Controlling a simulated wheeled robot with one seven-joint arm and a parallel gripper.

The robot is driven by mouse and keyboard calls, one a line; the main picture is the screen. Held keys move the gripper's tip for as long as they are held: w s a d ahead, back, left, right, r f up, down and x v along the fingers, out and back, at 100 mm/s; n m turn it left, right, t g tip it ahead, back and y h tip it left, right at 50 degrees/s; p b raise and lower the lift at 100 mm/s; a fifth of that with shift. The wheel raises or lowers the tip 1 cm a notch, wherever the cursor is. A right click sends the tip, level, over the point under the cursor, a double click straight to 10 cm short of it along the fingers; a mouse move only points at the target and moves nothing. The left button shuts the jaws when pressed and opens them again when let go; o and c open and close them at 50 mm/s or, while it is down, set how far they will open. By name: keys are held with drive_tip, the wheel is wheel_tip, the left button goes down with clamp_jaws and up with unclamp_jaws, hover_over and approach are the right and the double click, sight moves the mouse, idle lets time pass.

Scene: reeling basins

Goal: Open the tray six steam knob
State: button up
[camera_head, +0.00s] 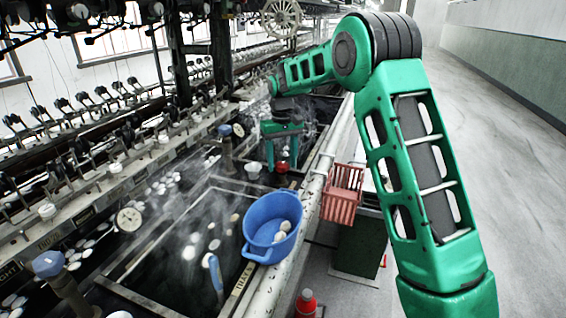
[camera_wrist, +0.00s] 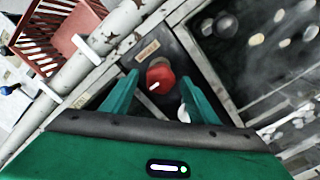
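A red knob (camera_wrist: 160,75) with a white pointer mark sits between the two fingers of my gripper (camera_wrist: 159,82) in the wrist view. The fingers are apart, with dark gaps between them and the knob, and hold nothing. A small label plate (camera_wrist: 147,50) lies just beyond the knob, its text too small to read. In the head view my gripper (camera_head: 282,158) points down at the basin edge, and the red knob (camera_head: 282,168) shows at its fingertips. The wrist view cannot tell me exactly how far down the fingers reach.
A blue basin (camera_head: 262,250) with white cocoons sits on the nearer tray edge. A red basket (camera_head: 342,195) hangs right of the pale pipe (camera_head: 312,190). A dark round valve (camera_wrist: 222,25) is near the knob. Steam rises from the water. The aisle (camera_head: 500,130) at right is clear.

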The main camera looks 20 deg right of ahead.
sight(282, 164)
drive_tip(key=shift+w+r, duration=0.1)
drive_tip(key=shift+r, duration=0.15)
wheel_tip(282, 164, up, 10)
idle(0.6)
